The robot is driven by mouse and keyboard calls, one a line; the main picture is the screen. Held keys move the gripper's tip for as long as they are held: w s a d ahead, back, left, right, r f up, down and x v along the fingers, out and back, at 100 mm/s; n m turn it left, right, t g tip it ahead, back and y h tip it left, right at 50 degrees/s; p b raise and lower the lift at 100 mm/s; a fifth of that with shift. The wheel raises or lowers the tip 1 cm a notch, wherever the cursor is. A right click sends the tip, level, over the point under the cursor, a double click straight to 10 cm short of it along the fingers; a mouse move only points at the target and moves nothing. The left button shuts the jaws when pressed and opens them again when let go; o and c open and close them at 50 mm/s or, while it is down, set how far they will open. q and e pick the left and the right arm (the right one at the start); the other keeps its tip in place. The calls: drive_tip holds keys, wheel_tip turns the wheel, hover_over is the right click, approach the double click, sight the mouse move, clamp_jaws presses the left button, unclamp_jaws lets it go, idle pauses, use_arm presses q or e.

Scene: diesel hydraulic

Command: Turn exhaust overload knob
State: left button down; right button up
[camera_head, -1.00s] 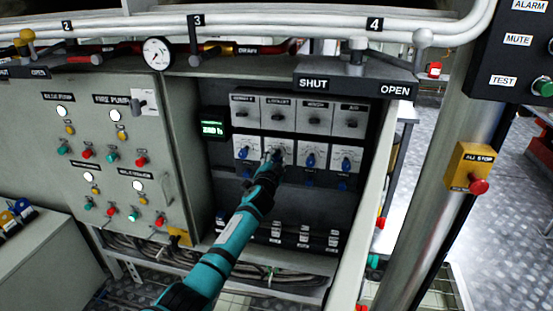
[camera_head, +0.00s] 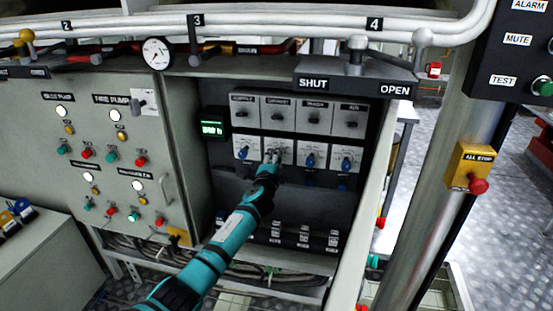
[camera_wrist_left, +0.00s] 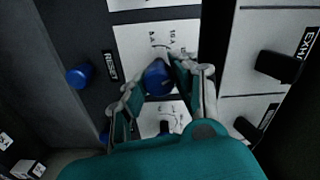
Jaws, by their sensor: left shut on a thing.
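The exhaust overload knob is a blue knob (camera_wrist_left: 157,78) on a white dial plate, seen between my fingers in the left wrist view. My left gripper (camera_wrist_left: 152,82) is shut on it, one finger on each side. In the head view my left gripper (camera_head: 272,157) is at the second plate from the left in the lower row, and its fingers hide most of that knob. A module with a label starting "EXH" (camera_wrist_left: 308,42) and a black switch (camera_wrist_left: 277,66) is beside the knob's plate in the wrist view. My right gripper is not in view.
Similar blue knobs stand close on both sides: one at left (camera_head: 242,153), others at right (camera_head: 309,160). A green-lit display (camera_head: 212,128) is left of the row. The black SHUT/OPEN bar (camera_head: 352,84) overhangs the panel. A grey cabinet (camera_head: 90,130) with buttons stands at left.

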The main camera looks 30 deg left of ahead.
use_arm(q)
drive_tip(key=m, duration=0.4)
drive_tip(key=shift+f+m, duration=0.15)
drive_tip(key=shift+m, duration=0.15)
drive_tip(key=shift+f+m+p, duration=0.1)
drive_tip(key=shift+m+p, duration=0.55)
drive_tip(key=shift+m, duration=1.65)
drive_tip(key=c, duration=1)
unclamp_jaws()
drive_tip(key=shift+s, duration=0.1)
drive_tip(key=v, duration=1.2)
